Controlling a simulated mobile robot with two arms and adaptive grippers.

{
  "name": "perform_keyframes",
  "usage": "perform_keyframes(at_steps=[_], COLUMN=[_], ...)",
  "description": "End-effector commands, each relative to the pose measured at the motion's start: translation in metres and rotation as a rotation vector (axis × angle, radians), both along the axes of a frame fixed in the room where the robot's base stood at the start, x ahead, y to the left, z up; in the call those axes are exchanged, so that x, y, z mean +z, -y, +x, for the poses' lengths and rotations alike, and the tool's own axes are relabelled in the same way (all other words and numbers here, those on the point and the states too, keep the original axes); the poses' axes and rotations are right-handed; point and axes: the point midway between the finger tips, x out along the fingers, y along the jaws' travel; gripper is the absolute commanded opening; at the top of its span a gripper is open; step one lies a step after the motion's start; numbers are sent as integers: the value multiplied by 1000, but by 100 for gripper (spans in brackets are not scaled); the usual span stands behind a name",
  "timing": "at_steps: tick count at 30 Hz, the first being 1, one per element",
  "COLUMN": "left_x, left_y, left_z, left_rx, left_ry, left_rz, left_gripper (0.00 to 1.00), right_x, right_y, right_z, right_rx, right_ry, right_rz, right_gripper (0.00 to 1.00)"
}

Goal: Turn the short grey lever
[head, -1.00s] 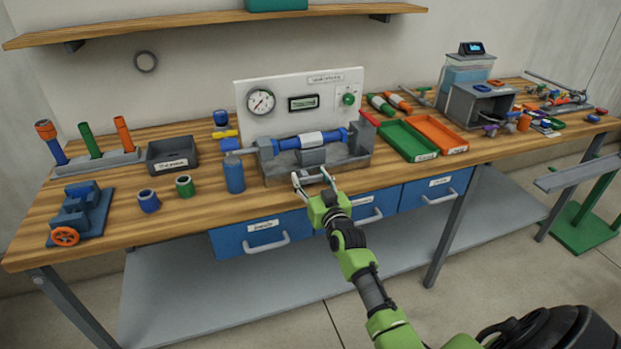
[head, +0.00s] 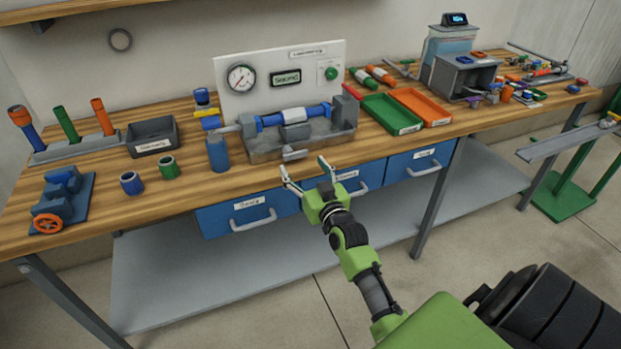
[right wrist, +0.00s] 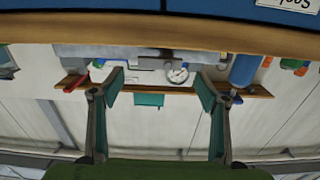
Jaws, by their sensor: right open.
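A short grey lever (head: 294,154) sticks out at the front of the grey fixture (head: 262,150) on the workbench, lying roughly level. The fixture carries a blue cylinder with a pale middle band (head: 294,116). My right gripper (head: 304,168) is open and empty, just in front of the bench edge and below the lever, apart from it. In the right wrist view its two fingers (right wrist: 160,82) are spread wide with nothing between them; the lever cannot be made out clearly there. My left gripper is not in view.
A panel with a gauge (head: 240,78) stands behind the fixture. A blue bottle (head: 217,154) stands close on its left; green (head: 390,114) and orange (head: 423,107) trays lie to the right. Drawer handles (head: 255,218) jut out below the bench edge. Floor in front is clear.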

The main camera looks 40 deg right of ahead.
Motion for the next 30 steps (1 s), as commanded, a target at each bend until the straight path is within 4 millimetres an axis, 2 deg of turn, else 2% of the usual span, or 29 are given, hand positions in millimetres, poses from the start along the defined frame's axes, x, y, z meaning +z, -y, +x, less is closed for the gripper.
perform_keyframes(at_steps=[3,9,27,30], left_x=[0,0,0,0], left_y=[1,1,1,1], left_z=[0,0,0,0], left_rx=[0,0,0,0], left_ry=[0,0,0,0], left_rz=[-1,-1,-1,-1], left_gripper=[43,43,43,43], right_x=[-1,0,0,-8], right_y=[-6,-11,-12,-14], right_z=[-24,-46,-50,-49], right_rx=[-1,-1,-1,3], right_ry=[-1,0,1,-15], right_rz=[1,-1,0,3], right_gripper=[68,68,68,68])
